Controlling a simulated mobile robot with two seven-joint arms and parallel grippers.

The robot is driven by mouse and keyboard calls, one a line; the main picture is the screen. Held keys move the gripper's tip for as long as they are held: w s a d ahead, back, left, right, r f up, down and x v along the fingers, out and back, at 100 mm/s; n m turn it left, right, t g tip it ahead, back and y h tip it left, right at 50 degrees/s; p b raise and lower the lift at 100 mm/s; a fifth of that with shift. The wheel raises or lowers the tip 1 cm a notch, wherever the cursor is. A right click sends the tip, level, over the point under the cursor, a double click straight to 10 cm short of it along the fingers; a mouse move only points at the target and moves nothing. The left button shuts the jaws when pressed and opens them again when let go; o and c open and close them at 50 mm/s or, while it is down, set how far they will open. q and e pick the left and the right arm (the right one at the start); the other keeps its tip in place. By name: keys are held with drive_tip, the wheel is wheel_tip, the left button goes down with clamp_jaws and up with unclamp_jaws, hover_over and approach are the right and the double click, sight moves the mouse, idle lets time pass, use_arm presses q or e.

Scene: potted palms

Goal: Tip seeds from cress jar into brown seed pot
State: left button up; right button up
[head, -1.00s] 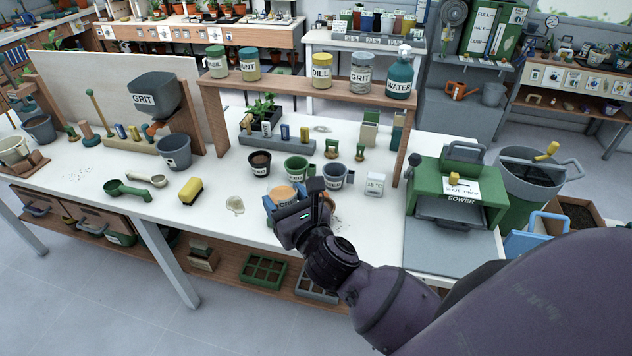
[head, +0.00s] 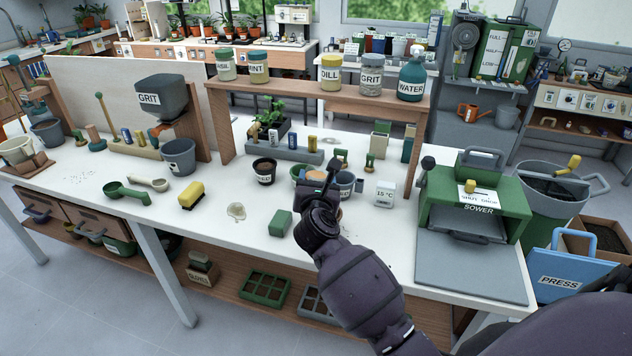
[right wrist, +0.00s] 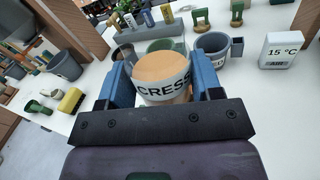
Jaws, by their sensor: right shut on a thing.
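My left gripper is not in view.
A green pot (head: 298,172) and a grey pot (head: 346,184) stand close by the gripper. A green block (head: 280,223) lies at the front. A 15 °C display (head: 385,193) and the green sower (head: 475,208) are to the right. A wooden shelf (head: 320,93) spans behind.

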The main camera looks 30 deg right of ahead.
drive_tip(key=f+m+b, duration=0.2)
drive_tip(key=f, duration=0.1)
drive_tip(key=shift+w+a+g, duration=0.1)
drive_tip(key=shift+a+g, duration=0.2)
drive_tip(key=shift+a, duration=0.1)
drive_tip(key=shift+w+a+f+m+y+b, duration=0.1)
drive_tip(key=shift+a+f+m+y+b, duration=0.1)
drive_tip(key=shift+f+m+y+b, duration=0.65)
drive_tip(key=m+p, duration=0.1)
drive_tip(key=m, duration=0.2)
drive_tip(key=m+y+p, duration=0.1)
drive_tip(key=m+p, duration=0.1)
drive_tip(key=m, duration=0.1)
drive_tip(key=shift+w+a+r, duration=0.1)
drive_tip(key=shift+a, duration=0.1)
drive_tip(key=shift+d+r+m+y+p, duration=0.1)
drive_tip(key=shift+r+m+y+p, duration=0.3)
drive_tip(key=shift+m, duration=0.35)
drive_tip(key=shift+f, duration=0.6)
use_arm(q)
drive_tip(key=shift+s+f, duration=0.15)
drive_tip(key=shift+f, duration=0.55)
use_arm(e)
drive_tip(key=shift+f, duration=0.1)
